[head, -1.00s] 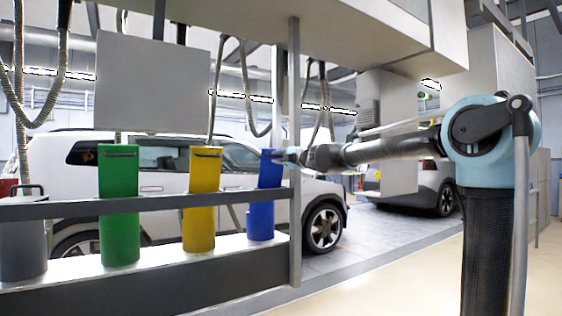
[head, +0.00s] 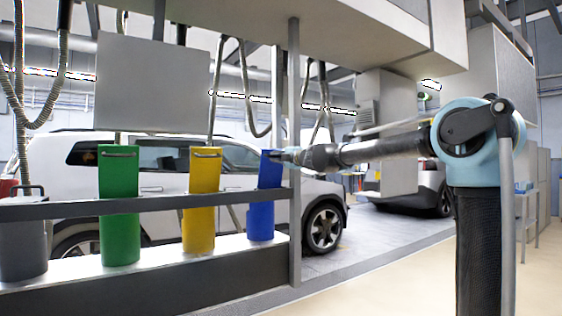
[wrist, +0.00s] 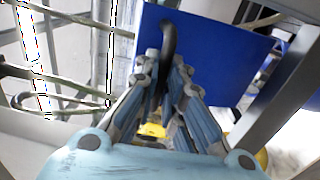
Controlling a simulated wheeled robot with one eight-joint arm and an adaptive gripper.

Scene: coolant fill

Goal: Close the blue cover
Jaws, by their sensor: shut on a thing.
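The blue cover (head: 262,205) stands upright, leaning slightly, at the right end of the row in the head view. In the wrist view its flat blue face (wrist: 218,60) fills the upper middle, with a dark curved handle (wrist: 168,42) on it. My gripper (head: 282,155) reaches in from the right to the top of the blue cover. In the wrist view my gripper (wrist: 165,78) has its fingers close together around the lower part of the handle, shut on it. The exact contact is partly hidden by the fingers.
A post (head: 294,120) stands just right of the blue cover.

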